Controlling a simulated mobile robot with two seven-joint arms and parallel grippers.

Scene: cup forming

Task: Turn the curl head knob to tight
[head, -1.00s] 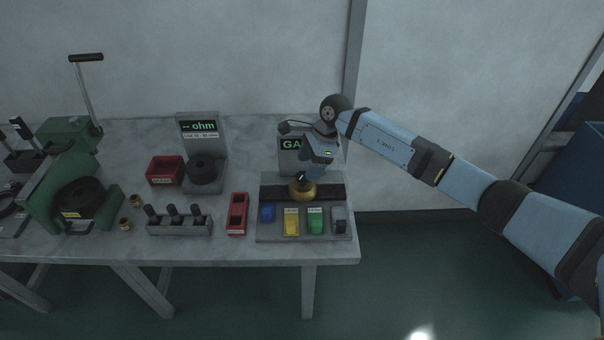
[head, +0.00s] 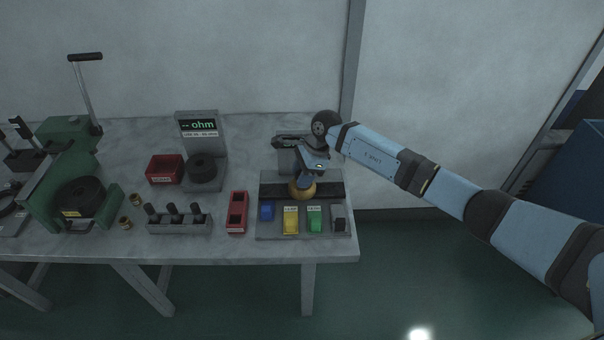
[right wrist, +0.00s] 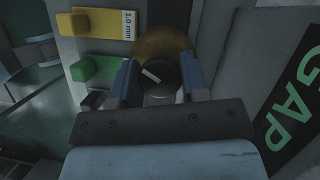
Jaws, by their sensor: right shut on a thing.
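The curl head knob (right wrist: 160,76), dark with a pale pointer line, sits on a round brass curl head (right wrist: 178,44) in the right wrist view. My right gripper (right wrist: 158,82) is shut on the knob, one finger on each side of it. In the head view the brass head (head: 302,192) stands on the grey panel (head: 264,234), and my right gripper (head: 304,176) comes down on it from above, hiding the knob. What the pointer points at cannot be read. My left gripper is not in view.
Blue (head: 266,211), yellow (head: 291,222), green (head: 314,220) and grey blocks line the panel's front. A GAP sign (right wrist: 294,112) stands behind.

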